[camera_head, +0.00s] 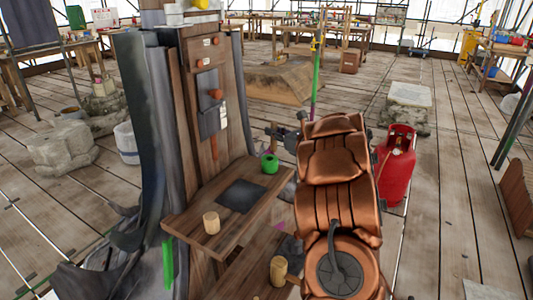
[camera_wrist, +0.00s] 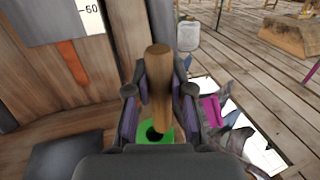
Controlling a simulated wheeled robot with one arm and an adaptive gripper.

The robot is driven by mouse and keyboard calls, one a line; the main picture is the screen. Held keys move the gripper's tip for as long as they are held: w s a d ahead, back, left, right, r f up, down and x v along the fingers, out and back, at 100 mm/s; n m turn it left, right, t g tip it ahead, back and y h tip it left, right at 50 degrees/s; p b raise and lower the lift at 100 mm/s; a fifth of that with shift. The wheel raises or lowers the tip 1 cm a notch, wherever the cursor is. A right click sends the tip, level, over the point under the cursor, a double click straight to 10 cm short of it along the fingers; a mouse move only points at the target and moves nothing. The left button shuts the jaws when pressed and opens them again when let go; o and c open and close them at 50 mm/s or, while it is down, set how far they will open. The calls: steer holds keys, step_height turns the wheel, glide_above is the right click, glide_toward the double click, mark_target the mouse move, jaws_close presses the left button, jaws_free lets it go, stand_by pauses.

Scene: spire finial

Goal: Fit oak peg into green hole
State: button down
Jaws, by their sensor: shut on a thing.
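The oak peg (camera_wrist: 158,75) is a plain wooden rod between my gripper's (camera_wrist: 157,98) two fingers in the wrist view. My gripper is shut on it. The green block (camera_wrist: 170,139) with a dark round hole shows just past the peg's lower end, which overlaps the hole's edge in that view. I cannot tell how large the gap between peg and hole is. In the head view the green block (camera_head: 269,163) stands on the far right end of the wooden shelf, with my gripper (camera_head: 284,137) just above and beyond it.
The wooden shelf (camera_head: 185,225) carries a dark square pad (camera_head: 241,196) and a short pale wooden cylinder (camera_head: 211,222). Another pale cylinder (camera_head: 278,270) stands lower down. An upright wooden panel (camera_head: 200,110) backs the shelf. A red gas bottle (camera_head: 395,165) stands on the floor at right.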

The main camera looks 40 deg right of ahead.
steer(key=shift+y, duration=0.3)
steer(key=shift+w+a+f+p, duration=0.15)
steer(key=shift+a+f, duration=0.1)
steer(key=shift+f, duration=0.95)
steer(key=shift+w+a+f+p, duration=0.1)
steer(key=shift+w+a+f, duration=0.1)
steer(key=shift+f, duration=1.05)
steer(key=shift+w+a+f+p, duration=0.15)
steer(key=shift+a+f, duration=0.1)
steer(key=shift+f, duration=0.95)
steer(key=c, duration=1)
jaws_free()
steer(key=shift+s, duration=0.1)
